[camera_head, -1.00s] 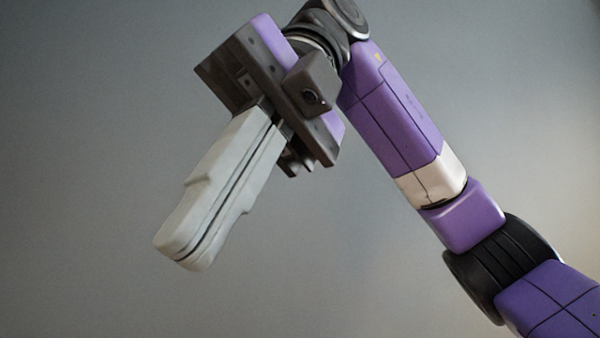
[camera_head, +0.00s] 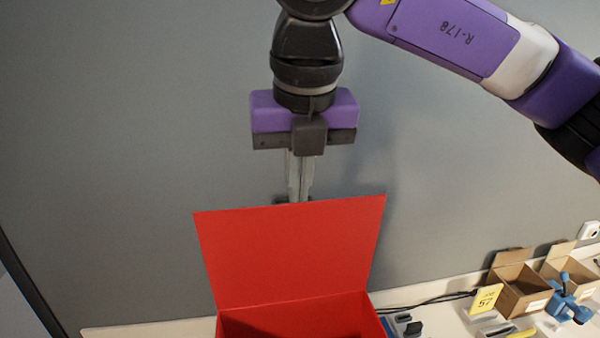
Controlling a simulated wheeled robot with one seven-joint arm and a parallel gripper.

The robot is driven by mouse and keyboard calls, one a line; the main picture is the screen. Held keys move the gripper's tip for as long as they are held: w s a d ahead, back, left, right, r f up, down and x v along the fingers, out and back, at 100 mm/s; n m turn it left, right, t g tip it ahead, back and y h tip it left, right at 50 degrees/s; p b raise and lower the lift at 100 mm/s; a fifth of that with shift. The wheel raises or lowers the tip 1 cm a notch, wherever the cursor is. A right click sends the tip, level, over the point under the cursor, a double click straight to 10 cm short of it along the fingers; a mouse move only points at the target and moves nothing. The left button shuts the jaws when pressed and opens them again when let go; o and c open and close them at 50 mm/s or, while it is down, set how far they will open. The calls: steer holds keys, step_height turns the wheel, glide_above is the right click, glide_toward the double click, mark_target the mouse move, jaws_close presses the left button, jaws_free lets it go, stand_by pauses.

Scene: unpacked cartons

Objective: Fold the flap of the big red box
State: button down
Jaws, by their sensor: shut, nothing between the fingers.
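The big red box (camera_head: 372,312) stands on a pale table at the bottom middle of the head view, its lower part cut off by the frame edge. Its red flap (camera_head: 290,250) stands up at the back, leaning slightly backward, and the box is open. My gripper (camera_head: 299,198) points down behind the flap's top edge, near its middle. Its grey fingers are shut and empty. Their tips are partly hidden by the flap, and I cannot tell whether they touch it.
Small open brown cartons (camera_head: 521,288) stand on the table (camera_head: 150,329) at the right, with a yellow card marked 57 (camera_head: 486,299) and a blue clamp-like tool (camera_head: 568,300). A black cable (camera_head: 425,304) runs behind the box. A grey wall rises behind.

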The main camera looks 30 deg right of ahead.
mark_target(292, 222)
step_height(292, 222, down, 12)
steer(key=b, duration=0.4)
steer(key=shift+r, duration=0.25)
steer(key=shift+w+d+r+p, duration=0.1)
steer(key=shift+w+r+p, duration=0.5)
steer(key=shift+p, duration=0.2)
steer(key=w, duration=0.1)
steer(key=w+d+b, duration=0.1)
steer(key=w, duration=0.2)
steer(key=shift+w+d+f+b, duration=0.2)
steer(key=shift+w+d+b, duration=0.1)
steer(key=shift+s+r, duration=0.15)
steer(key=shift+w+p+v, duration=0.2)
steer(key=shift+p+v, duration=0.65)
steer(key=shift+v, duration=1.5)
steer(key=shift+w+p+v, duration=0.15)
steer(key=shift+p+v, duration=0.65)
steer(key=shift+v, duration=1.6)
steer(key=shift+r, duration=0.1)
